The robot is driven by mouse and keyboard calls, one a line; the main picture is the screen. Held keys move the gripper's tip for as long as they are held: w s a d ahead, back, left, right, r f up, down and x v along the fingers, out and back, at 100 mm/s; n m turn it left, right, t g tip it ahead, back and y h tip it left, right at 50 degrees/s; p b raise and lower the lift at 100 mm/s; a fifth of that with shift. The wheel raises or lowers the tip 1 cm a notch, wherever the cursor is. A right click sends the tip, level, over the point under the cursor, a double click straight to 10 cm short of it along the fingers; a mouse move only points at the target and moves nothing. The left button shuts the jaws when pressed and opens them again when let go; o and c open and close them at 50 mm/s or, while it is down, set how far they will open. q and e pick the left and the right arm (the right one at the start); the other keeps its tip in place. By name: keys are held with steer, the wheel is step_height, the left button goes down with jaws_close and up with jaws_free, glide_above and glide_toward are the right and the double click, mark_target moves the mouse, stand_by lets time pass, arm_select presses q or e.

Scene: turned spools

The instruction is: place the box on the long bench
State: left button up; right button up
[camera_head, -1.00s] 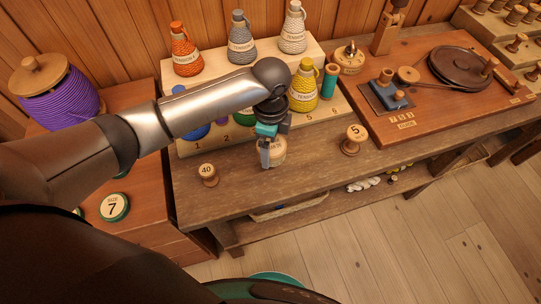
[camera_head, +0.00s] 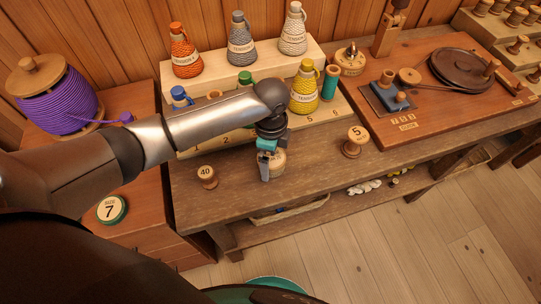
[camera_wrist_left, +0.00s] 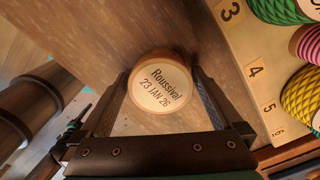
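The box is a small round wooden container with a pale lid reading "Roussival 23 JAN 26"; it shows in the left wrist view (camera_wrist_left: 160,83) and partly behind a finger in the head view (camera_head: 278,162). My left gripper (camera_head: 270,170) points down with its fingers on either side of the box, shut on it. The long bench (camera_head: 318,180) is the brown wooden table below. The box is over its front part, low; I cannot tell whether its underside touches the top.
A "40" spool (camera_head: 207,177) stands left of the box, a "5" spool (camera_head: 354,142) right. Behind is a numbered stepped rack (camera_head: 334,116) with yarn-wrapped bottles. A board with a dark wheel (camera_head: 462,68) lies at right. Bare bench shows between box and "5" spool.

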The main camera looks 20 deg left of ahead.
arm_select(q)
step_height(320, 180, up, 12)
steer(key=p, duration=0.3)
steer(key=shift+r, duration=0.2)
